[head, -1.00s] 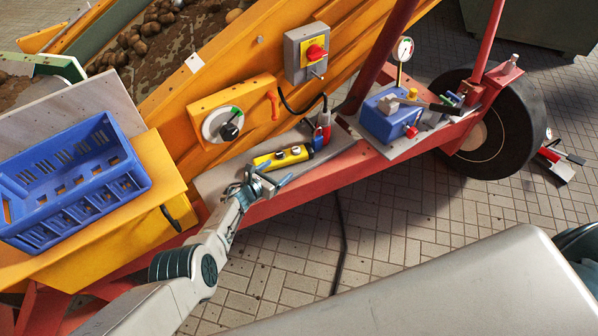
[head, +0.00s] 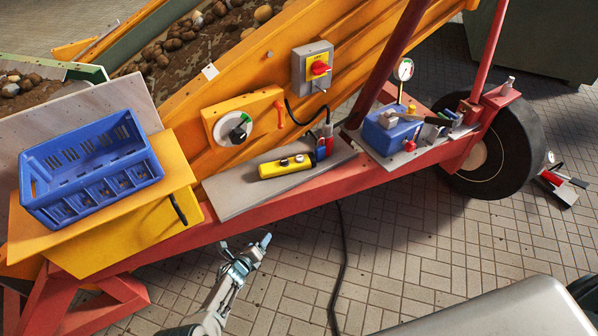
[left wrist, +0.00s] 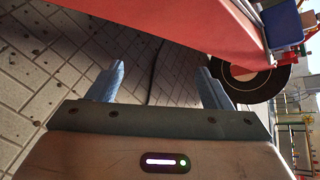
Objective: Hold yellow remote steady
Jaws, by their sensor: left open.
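The yellow remote (head: 287,166) lies on a grey shelf (head: 240,193) on the red frame of the machine. The remote does not show in the left wrist view. My right gripper is in neither view.
The red beam (head: 190,246) runs between my gripper and the shelf. A blue crate (head: 95,170) stands on a yellow box at the left. A black cable (head: 343,250) hangs down to the floor. A blue toolbox (head: 390,133) stands right of the remote. The tiled floor below is clear.

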